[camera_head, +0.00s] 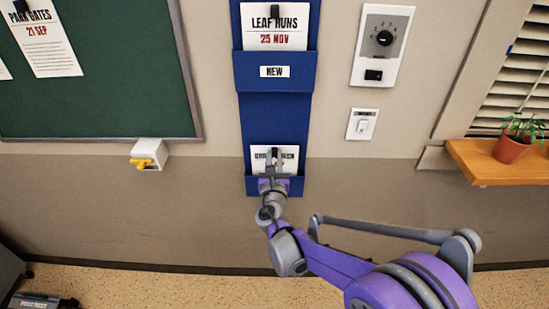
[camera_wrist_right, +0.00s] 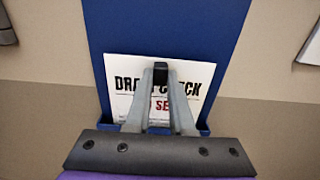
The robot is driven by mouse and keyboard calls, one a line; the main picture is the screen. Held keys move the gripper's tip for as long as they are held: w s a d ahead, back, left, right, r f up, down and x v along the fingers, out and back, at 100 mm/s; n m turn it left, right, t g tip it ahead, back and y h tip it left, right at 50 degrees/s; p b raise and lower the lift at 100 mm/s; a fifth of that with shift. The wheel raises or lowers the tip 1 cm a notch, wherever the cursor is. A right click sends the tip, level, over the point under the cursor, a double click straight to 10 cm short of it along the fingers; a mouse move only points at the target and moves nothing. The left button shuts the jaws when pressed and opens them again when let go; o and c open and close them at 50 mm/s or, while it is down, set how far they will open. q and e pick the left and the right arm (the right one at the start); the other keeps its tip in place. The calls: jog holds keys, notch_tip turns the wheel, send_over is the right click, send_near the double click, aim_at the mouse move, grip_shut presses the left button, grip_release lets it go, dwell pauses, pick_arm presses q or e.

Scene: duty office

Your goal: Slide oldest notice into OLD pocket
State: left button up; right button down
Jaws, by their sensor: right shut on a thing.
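A white notice reading roughly "DRAIN CHECK", with a red date partly covered, is at the lower pocket of a blue wall holder; it shows in the right wrist view (camera_wrist_right: 205,78) and in the head view (camera_head: 289,152). The lower pocket (camera_head: 296,187) is mostly behind my gripper, and its label is hidden. The notice's lower edge appears to be inside or behind the pocket front; how deep I cannot tell. My right gripper (camera_head: 274,160) is shut on the notice at its middle, and its fingertips also show in the right wrist view (camera_wrist_right: 160,78). My left gripper is not in view.
The upper pocket marked NEW (camera_head: 274,85) holds a "LEAF RUNS 25 NOV" notice (camera_head: 274,28). A green board (camera_head: 110,95) with a "PARK GATES 21 SEP" notice (camera_head: 50,50) is at left. Switches (camera_head: 362,124) and a shelf with a plant (camera_head: 511,149) are at right.

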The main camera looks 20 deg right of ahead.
jog(key=c, duration=0.7)
grip_release()
jog(key=v, duration=1.1)
jog(key=s+d+m+g+h+p, duration=0.3)
jog(key=s+d+m+g, duration=0.6)
jog(key=m, duration=0.9)
jog(key=s+a+f+m+g+y+p, duration=0.1)
jog(key=s+a+m+y+p, duration=0.1)
jog(key=s+m+y, duration=0.2)
jog(key=s+a+f+m+g+y+p, duration=0.2)
jog(key=s+a+m+y, duration=0.1)
jog(key=s+m, duration=0.7)
jog(key=shift+s+a+m+y+p, duration=0.3)
jog(key=shift+s+a+m+y, duration=0.15)
jog(key=shift+s, duration=0.6)
